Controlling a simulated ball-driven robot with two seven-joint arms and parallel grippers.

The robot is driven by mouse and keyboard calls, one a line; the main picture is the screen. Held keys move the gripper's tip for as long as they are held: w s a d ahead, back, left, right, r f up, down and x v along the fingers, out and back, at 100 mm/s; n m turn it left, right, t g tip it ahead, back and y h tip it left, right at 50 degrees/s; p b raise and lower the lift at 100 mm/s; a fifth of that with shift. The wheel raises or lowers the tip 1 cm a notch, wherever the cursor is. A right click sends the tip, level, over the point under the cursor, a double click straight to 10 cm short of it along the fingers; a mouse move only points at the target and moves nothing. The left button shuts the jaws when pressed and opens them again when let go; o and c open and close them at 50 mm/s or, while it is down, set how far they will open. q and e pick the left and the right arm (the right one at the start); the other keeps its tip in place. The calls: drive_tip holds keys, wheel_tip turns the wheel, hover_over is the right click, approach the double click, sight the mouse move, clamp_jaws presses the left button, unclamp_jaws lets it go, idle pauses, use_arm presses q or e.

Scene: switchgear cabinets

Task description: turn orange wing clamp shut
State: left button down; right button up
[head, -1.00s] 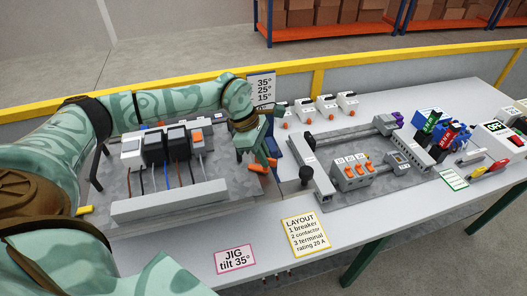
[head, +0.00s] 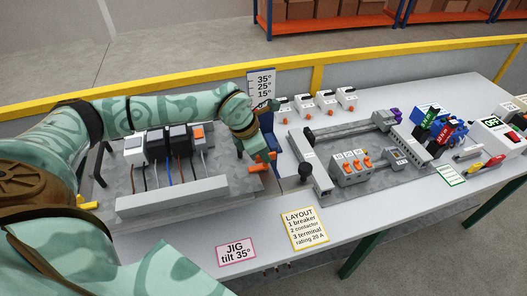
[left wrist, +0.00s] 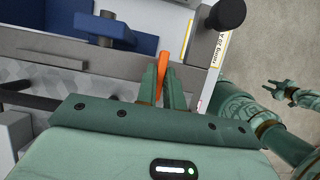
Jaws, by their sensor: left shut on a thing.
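The orange wing clamp (head: 259,167) sits at the right edge of the tilted grey jig plate (head: 222,165). Its orange wing also shows in the left wrist view (left wrist: 163,79), standing upright between my fingers. My left gripper (head: 264,157) reaches down over the clamp from behind and is shut on it. In the left wrist view the two green fingers flank the wing, and its lower end is hidden between them. My right gripper (left wrist: 279,89) shows small at the right of the left wrist view, empty, with its fingers apart.
Wired modules (head: 175,145) stand on the jig, left of my gripper. A black knob (head: 306,172) stands close to its right. A blue block (head: 268,125) and the angle sign (head: 262,88) are just behind. The table front near the layout card (head: 304,228) is mostly clear.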

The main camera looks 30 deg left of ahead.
idle(0.3)
use_arm(q)
drive_tip(key=c, duration=1.5)
unclamp_jaws()
drive_tip(key=b+v, duration=0.1)
drive_tip(key=v, duration=1.5)
drive_tip(key=shift+s+a+r, duration=0.15)
